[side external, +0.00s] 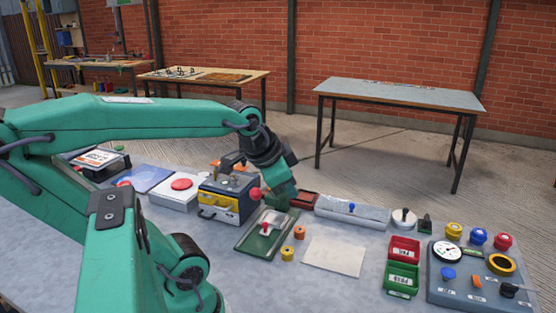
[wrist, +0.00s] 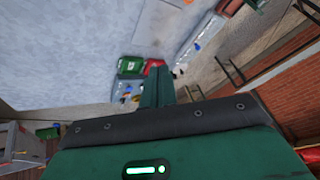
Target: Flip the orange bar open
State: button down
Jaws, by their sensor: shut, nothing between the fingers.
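A small orange piece (side external: 243,163) shows at the back of the yellow and dark blue box (side external: 222,206), partly hidden by my wrist. I cannot tell whether it is the orange bar, or whether it lies flat or stands up. My gripper (side external: 284,200) is shut and empty, pointing down just right of the box and its red knob (side external: 255,193). It is above the far end of a green plate with a red-tipped lever. In the wrist view my closed green fingers (wrist: 157,83) point away over the grey table, and I cannot make out the bar there.
A white block with a red button (side external: 181,184) stands left of the box. A long white block (side external: 352,208), a red bin (side external: 404,248), a green bin (side external: 402,277) and a control panel (side external: 460,287) stand to the right. A paper sheet (side external: 335,255) lies flat in front.

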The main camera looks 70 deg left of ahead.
jog(key=s+a+m+g+y, duration=0.1)
jog(key=s+a, duration=0.3)
jog(key=a, duration=0.7)
jog(key=s+a+r+m+g+y, duration=0.1)
jog(key=s+a+m+y, duration=0.2)
jog(key=a, duration=0.8)
jog(key=shift+s+r+m+y, duration=0.25)
jog(key=shift+s+m+y, duration=0.15)
jog(key=shift+s+y, duration=0.3)
jog(key=shift+w+f, duration=0.1)
jog(key=shift+f, duration=0.05)
send_near(243, 165)
jog(key=shift+s+d+f, duration=0.1)
jog(key=shift+s+f, duration=0.05)
jog(key=shift+f, duration=0.55)
jog(key=shift+s+d+f, duration=0.1)
jog(key=shift+d+f, duration=0.05)
jog(key=shift+f, duration=0.55)
jog(key=shift+w+a+f, duration=0.2)
jog(key=shift+w+a, duration=0.35)
jog(key=shift+a, duration=0.3)
jog(key=shift+w+a+f, duration=0.2)
jog(key=shift+w+a, duration=0.35)
jog(key=shift+a, duration=0.3)
